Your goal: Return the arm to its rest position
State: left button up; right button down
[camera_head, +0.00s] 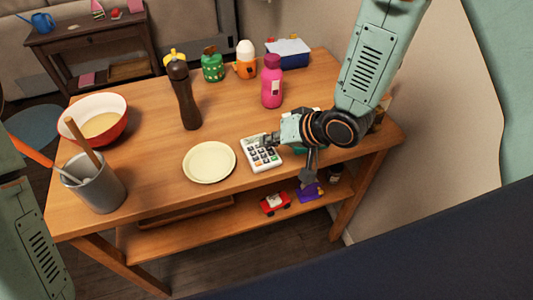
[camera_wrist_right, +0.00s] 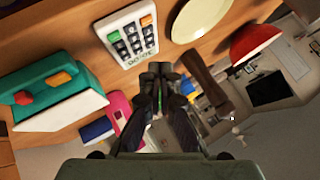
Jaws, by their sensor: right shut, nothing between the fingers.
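My right arm comes in from the upper right in the head view. Its gripper (camera_head: 268,140) is over the table beside the calculator, pointing left. In the right wrist view the fingers of this gripper (camera_wrist_right: 160,72) are together with nothing between them. The white calculator (camera_head: 262,154) lies on the table, partly behind the gripper in the head view. It also shows in the right wrist view (camera_wrist_right: 130,36), close to the fingertips. I cannot tell the exact gap between them. My left gripper is outside both views; only a link of my left arm shows at the lower left.
The wooden table (camera_head: 225,125) holds a cream plate (camera_head: 209,162), a dark pepper mill (camera_head: 184,95), a pink bottle (camera_head: 272,83), a red bowl (camera_head: 93,117) and a grey utensil cup (camera_head: 95,187). A teal object (camera_wrist_right: 60,90) is near the gripper. A red toy car (camera_head: 274,203) sits on the lower shelf.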

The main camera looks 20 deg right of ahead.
jog(key=shift+w+r+p, duration=0.1)
jog(key=shift+r+p, duration=0.35)
jog(key=shift+r, duration=0.25)
jog(key=shift+f, duration=0.1)
jog(key=shift+d+f+n, duration=0.1)
jog(key=shift+d+n, duration=0.15)
jog(key=shift+n, duration=0.25)
jog(key=s+d+f+g+h+b, duration=0.2)
jog(key=s+f+b, duration=0.5)
jog(key=s+f, duration=0.7)
jog(key=s+d+f+g+h+b, duration=0.3)
jog(key=s+d+f+g+b, duration=0.2)
jog(key=s+f, duration=0.9)
jog(key=shift+s+d+f+h+b, duration=0.15)
jog(key=shift+s+d+h+b, duration=0.15)
jog(key=shift+s+b, duration=0.6)
